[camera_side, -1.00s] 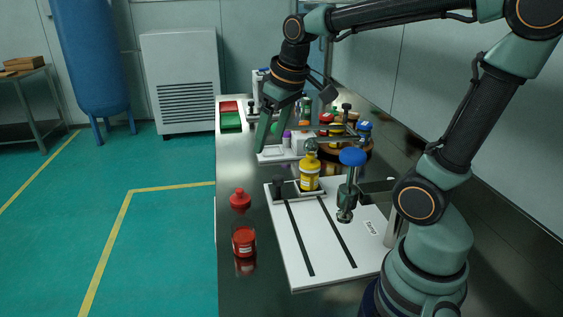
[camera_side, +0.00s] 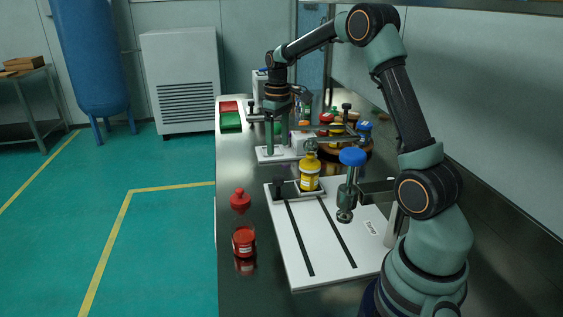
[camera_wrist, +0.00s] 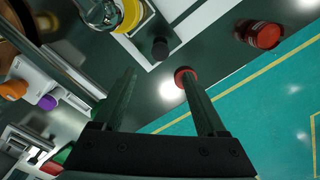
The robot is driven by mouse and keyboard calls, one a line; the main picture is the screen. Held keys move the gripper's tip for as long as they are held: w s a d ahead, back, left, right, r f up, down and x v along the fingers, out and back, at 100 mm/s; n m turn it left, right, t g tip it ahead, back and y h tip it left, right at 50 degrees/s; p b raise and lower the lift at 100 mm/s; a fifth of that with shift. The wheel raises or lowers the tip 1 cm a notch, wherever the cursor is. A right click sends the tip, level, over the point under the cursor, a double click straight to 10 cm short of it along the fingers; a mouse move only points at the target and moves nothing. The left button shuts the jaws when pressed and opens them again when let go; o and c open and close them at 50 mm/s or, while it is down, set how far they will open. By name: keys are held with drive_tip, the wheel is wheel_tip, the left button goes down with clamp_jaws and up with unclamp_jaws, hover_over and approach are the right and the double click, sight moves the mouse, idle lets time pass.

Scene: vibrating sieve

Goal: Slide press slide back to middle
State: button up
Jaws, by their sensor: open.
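The press base (camera_side: 304,245) is a white plate with two black rails. The press slide (camera_side: 291,190) sits at the far end of the rails, with a black knob (camera_side: 278,187) at its left. A yellow bottle (camera_side: 309,172) stands upright on the slide. The press head with a blue knob (camera_side: 352,157) is over the base on the right. My gripper (camera_side: 286,142) is open and empty, fingers pointing down, beyond the slide. In the wrist view, the open gripper (camera_wrist: 159,74) has the black knob (camera_wrist: 160,48) past its fingertips, apart from them; the bottle (camera_wrist: 126,14) is cut off at the top.
A red jar (camera_side: 243,242) and a red-topped piece (camera_side: 240,200) stand left of the base. Another white plate (camera_side: 268,154) and a round rack of bottles (camera_side: 350,140) are behind the slide. Red (camera_side: 229,106) and green (camera_side: 231,121) trays lie at the far left.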

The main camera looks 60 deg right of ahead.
sight(278, 177)
wheel_tip(278, 177, down, 11)
drive_tip(key=shift+r, duration=0.15)
idle(0.4)
clamp_jaws()
drive_tip(key=shift+a+r, duration=0.1)
idle(1.1)
